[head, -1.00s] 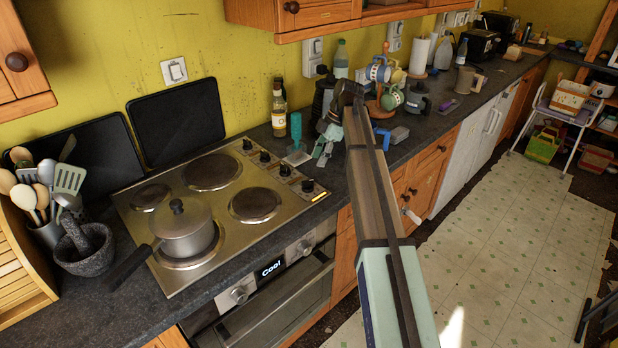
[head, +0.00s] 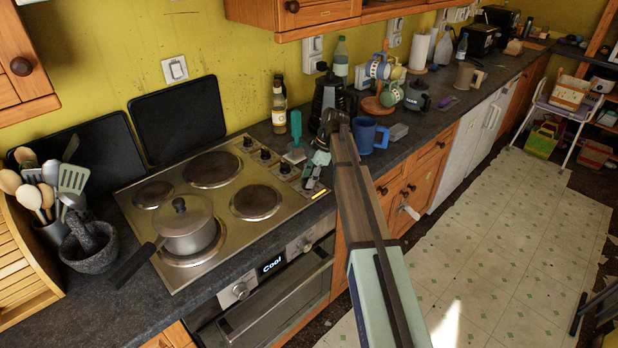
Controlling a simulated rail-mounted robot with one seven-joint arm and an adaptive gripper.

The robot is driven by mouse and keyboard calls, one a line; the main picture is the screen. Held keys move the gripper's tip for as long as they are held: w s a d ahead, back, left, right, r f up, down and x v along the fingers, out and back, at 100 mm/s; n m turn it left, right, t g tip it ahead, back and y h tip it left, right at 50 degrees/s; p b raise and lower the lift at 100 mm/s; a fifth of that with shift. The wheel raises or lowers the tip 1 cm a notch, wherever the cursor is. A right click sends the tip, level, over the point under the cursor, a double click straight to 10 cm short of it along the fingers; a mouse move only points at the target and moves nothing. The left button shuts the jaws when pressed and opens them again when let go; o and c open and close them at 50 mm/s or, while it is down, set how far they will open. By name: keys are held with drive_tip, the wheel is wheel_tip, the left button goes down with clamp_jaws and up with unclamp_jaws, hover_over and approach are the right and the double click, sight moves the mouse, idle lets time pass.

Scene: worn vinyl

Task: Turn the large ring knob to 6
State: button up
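The steel hob (head: 140,225) has a row of small dark knobs along its right edge. The rear knob (head: 248,142), the second knob (head: 265,154) and the third knob (head: 285,168) show. My gripper (head: 312,182) points down over the front end of this row and largely hides the front knob. I cannot tell whether it touches that knob, or whether its fingers are open. The hob has several dark rings; a back ring (head: 211,169) and the right-hand ring (head: 256,202) are bare. Knob markings are too small to read.
A lidded saucepan (head: 187,232) stands on the front ring, its handle toward the lower left. A green-handled tool (head: 296,128), a bottle (head: 279,112) and a blue mug (head: 366,136) stand behind and beside my gripper. The oven display (head: 271,266) reads "Cool".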

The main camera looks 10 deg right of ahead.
clamp_jaws()
drive_tip(key=shift+m, duration=0.3)
